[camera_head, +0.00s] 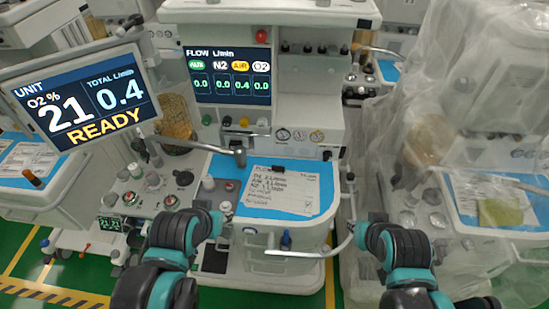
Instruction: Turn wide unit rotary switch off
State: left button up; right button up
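The wide unit (265,130) is the white anaesthesia cart in the middle. Its left panel carries several knobs and round dials. A large black knob (184,177) sits at the back of that panel, and round controls with red centres (171,201) sit nearer the front. I cannot tell which control is the rotary switch or read its position. The unit's tilted screen (82,95) is lit and reads READY. My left arm (172,238) and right arm (400,245) reach in from the bottom edge, in front of the cart. I make out no gripper fingers on either arm.
A blue work surface (228,172) with a handwritten sheet (278,191) lies right of the knobs. A white rail (310,253) curves along the front. A plastic-covered cart (470,130) stands on the right, and another cart (40,190) on the left. Green floor shows between.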

aim_at(327, 154)
jog(key=k+l+z, duration=0.2)
jog(key=z, duration=0.15)
jog(key=k+l+z, duration=0.15)
jog(key=l+z, duration=0.2)
jog(key=k+l+z, duration=0.1)
jog(key=l+z, duration=0.25)
